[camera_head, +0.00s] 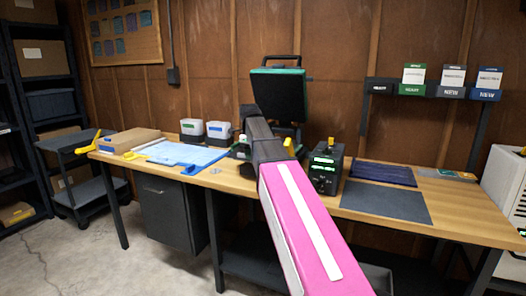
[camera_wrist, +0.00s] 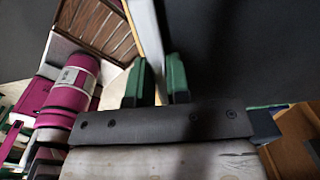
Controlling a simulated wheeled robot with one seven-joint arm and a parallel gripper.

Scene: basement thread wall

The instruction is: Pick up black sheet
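A flat dark grey-black sheet (camera_head: 385,201) lies on the wooden workbench (camera_head: 455,217), near its front edge and right of my arm. My arm reaches over the bench, and its dark wrist end is left of the sheet and apart from it. My gripper's fingertips cannot be made out in the head view. In the wrist view my gripper (camera_wrist: 157,82) has two green-padded fingers standing apart, with a pale strip showing in the gap. It looks open. A large dark surface (camera_wrist: 245,50) fills the wrist view's upper right; I cannot tell what it is.
A dark blue panel (camera_head: 383,173) lies behind the sheet. A black device (camera_head: 325,169) stands left of it.

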